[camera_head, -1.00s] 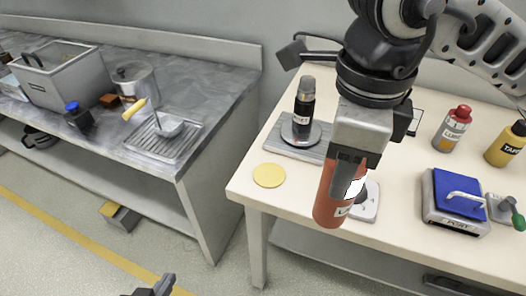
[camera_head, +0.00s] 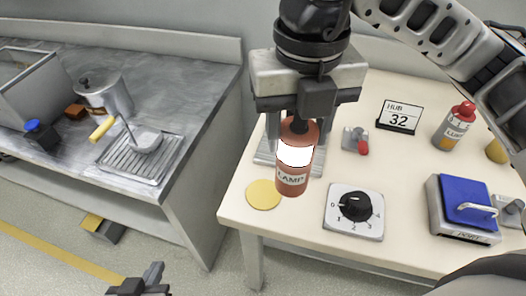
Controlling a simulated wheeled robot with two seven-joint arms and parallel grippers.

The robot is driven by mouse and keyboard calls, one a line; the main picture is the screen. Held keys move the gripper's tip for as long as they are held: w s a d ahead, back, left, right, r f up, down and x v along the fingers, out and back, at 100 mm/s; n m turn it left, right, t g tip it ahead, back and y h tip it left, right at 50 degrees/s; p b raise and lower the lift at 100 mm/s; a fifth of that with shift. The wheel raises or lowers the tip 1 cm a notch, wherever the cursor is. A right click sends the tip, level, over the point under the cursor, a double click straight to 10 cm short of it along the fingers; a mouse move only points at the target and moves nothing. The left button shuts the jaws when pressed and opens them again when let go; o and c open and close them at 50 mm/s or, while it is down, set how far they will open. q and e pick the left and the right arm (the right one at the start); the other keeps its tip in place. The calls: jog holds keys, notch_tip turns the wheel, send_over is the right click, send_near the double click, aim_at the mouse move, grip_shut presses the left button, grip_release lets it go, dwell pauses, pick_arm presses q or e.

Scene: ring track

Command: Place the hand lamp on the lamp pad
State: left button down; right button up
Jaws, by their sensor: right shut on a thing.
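The hand lamp (camera_head: 291,178) is an orange-red cylinder with a bright white band and a LAMP label. A flat yellow disc (camera_head: 263,195) lies near the table's front left corner, just left of the lamp in the picture. It looks like the lamp pad, bare and without a readable label. My left gripper (camera_head: 142,283) shows only in part at the bottom edge, low over the floor, away from the table; its jaw opening is unclear.
A grey tray (camera_head: 266,150) is partly hidden behind the lamp. A dial plate (camera_head: 338,222) stands right of the lamp. Farther right are a blue-topped PORT device (camera_head: 463,200), a red-capped bottle (camera_head: 455,127) and a HUB 32 sign (camera_head: 400,116). A grey counter (camera_head: 190,95) stands left across a gap.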

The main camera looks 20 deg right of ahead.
pick_arm(q)
jog(key=shift+p, duration=0.35)
pick_arm(e)
jog(key=w+a+f, duration=0.2)
jog(key=w+f, duration=0.3)
jog(key=f, duration=0.4)
jog(key=shift+w+a+f, duration=0.2)
jog(key=shift+a+f, duration=0.05)
jog(key=shift+a, duration=0.15)
pick_arm(q)
jog(key=shift+f, duration=0.1)
pick_arm(e)
jog(key=shift+f, duration=0.1)
jog(key=shift+f+b, duration=0.15)
jog(key=shift+b, duration=0.15)
jog(key=o, duration=1.4)
pick_arm(q)
jog(key=shift+r, duration=0.25)
